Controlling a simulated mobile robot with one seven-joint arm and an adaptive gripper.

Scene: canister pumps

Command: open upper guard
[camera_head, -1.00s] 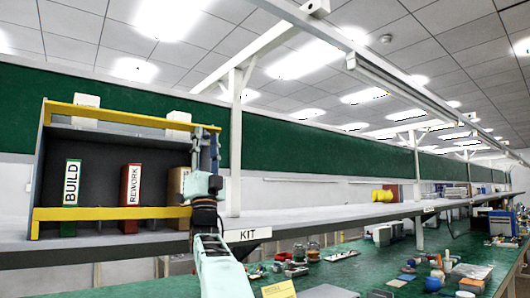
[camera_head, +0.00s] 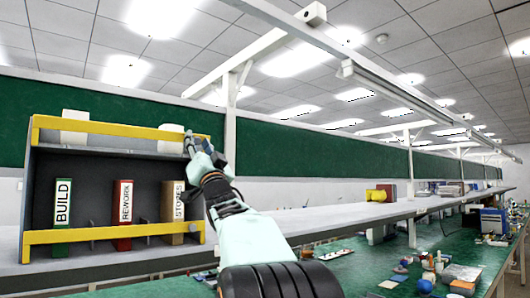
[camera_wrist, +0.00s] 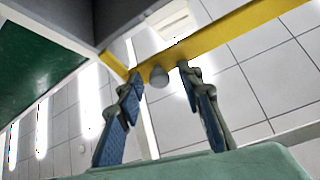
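The upper guard (camera_head: 110,129) is a yellow bar across the top front of the grey shelf unit (camera_head: 30,190). It lies across the top opening. In the wrist view, the yellow bar (camera_wrist: 225,36) crosses the top with a grey round knob (camera_wrist: 158,75) on it. My gripper (camera_head: 188,140) is at the right end of the upper guard. In the wrist view its two fingers (camera_wrist: 160,74) are spread, one on each side of the knob, with gaps visible. Nothing is held. In the head view the fingertips are small and partly merge with the shelf's edge.
A lower yellow bar (camera_head: 110,232) crosses the unit's bottom front. Behind it stand BUILD (camera_head: 63,217), REWORK (camera_head: 123,215) and STORES (camera_head: 173,213) boxes. White objects (camera_head: 75,127) sit behind the upper guard. A white post (camera_head: 230,130) stands just right of the unit.

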